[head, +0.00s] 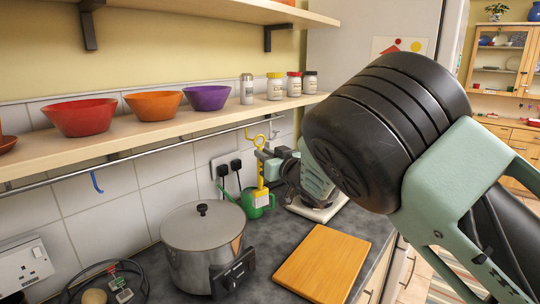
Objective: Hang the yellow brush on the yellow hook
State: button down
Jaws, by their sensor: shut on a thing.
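The yellow brush (262,178) hangs upright below my gripper, with its pale head (262,200) at the bottom. My gripper (264,155) is shut on the upper part of its handle, near the wall under the shelf. A thin yellow loop shows just above the jaws. I cannot tell whether brush and hook touch. My own arm covers the right side of the view.
The rail (150,152) runs under the shelf (30,160), which bears bowls and jars. A blue hook (97,182) hangs further left. A pot (203,240), green watering can (258,210) and chopping board (322,264) stand on the counter below.

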jog(key=shift+w+a+f+b, duration=0.3)
jog(key=shift+w+a, duration=0.35)
jog(key=shift+a, duration=0.15)
jog(key=shift+w+a+f+b, duration=0.3)
jog(key=shift+w+a, duration=0.3)
jog(key=shift+a, duration=0.2)
jog(key=c, duration=1.3)
grip_release()
